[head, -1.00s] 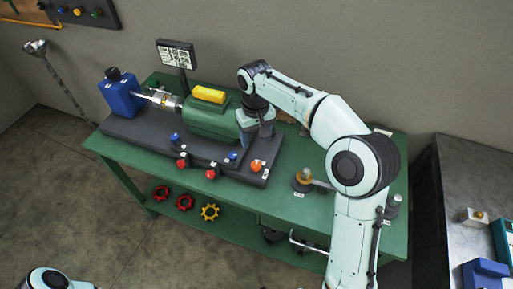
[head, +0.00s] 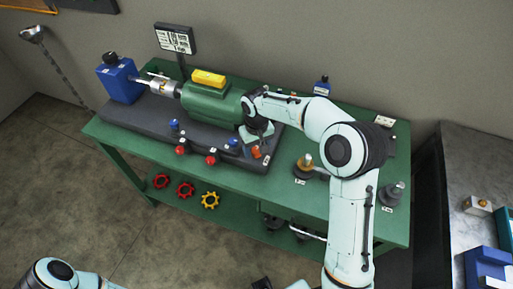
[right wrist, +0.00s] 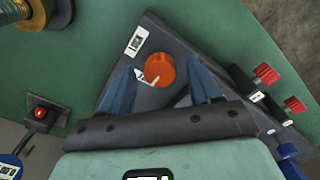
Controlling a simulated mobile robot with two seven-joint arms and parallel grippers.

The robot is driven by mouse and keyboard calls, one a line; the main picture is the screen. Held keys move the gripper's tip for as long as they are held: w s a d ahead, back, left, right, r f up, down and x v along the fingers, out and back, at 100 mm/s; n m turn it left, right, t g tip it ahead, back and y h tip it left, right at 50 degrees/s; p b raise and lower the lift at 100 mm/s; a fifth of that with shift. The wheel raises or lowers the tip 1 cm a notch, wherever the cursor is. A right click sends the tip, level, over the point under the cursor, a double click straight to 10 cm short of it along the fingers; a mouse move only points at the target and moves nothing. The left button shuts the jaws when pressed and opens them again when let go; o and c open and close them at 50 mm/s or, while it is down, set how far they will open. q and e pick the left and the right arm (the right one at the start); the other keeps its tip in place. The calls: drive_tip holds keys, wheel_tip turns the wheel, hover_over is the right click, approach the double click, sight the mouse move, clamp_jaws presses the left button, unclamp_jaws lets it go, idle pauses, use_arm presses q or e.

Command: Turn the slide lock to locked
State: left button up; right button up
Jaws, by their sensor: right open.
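The slide lock is an orange round knob (head: 256,152) at the right front end of the dark machine bed. It also shows in the right wrist view (right wrist: 160,68), with a pale pointer on its lower left side and a white lock label (right wrist: 137,41) beside it. My right gripper (head: 258,146) is just above the knob and partly covers it in the head view. In the right wrist view its two blue fingers (right wrist: 161,72) are open, one on each side of the knob, with visible gaps. My left gripper is out of view; only part of the left arm shows.
The green machine body (head: 215,113) and a blue box (head: 119,82) stand on the dark bed. Red knobs (head: 211,160) line its front edge. On the green table (head: 285,190), a brass-topped piece (head: 304,165) stands to the right.

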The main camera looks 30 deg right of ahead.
drive_tip(key=c, duration=1.1)
drive_tip(key=shift+o, duration=0.2)
drive_tip(key=m, duration=0.8)
drive_tip(key=shift+m, duration=0.3)
drive_tip(key=m, duration=0.9)
drive_tip(key=shift+p, duration=0.35)
drive_tip(key=shift+m, duration=0.3)
